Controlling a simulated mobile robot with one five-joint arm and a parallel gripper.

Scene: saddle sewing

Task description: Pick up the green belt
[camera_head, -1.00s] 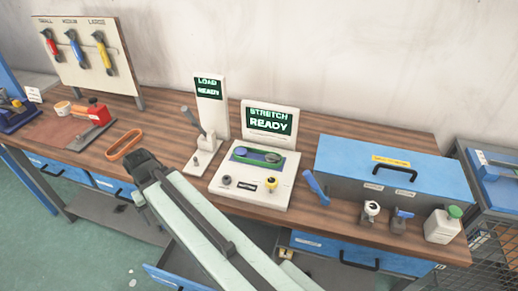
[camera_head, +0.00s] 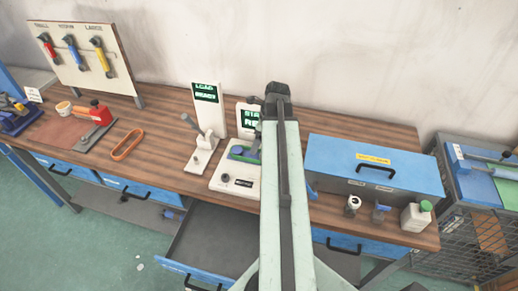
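The green belt (camera_head: 238,150) lies on the top of the white stretch machine (camera_head: 219,178), around or beside a blue part. My arm stands in front of the machine's right half and hides part of the belt and the screen. The dark end of my arm, at my gripper (camera_head: 277,92), shows up beyond the machine, against the wall in the picture. The fingers cannot be made out, and nothing is seen held.
An orange belt (camera_head: 127,145) lies on the bench left of a white load stand (camera_head: 208,110). A blue toolbox (camera_head: 330,155) stands right of my arm, with small bottles before it. A drawer (camera_head: 215,240) hangs open below the bench.

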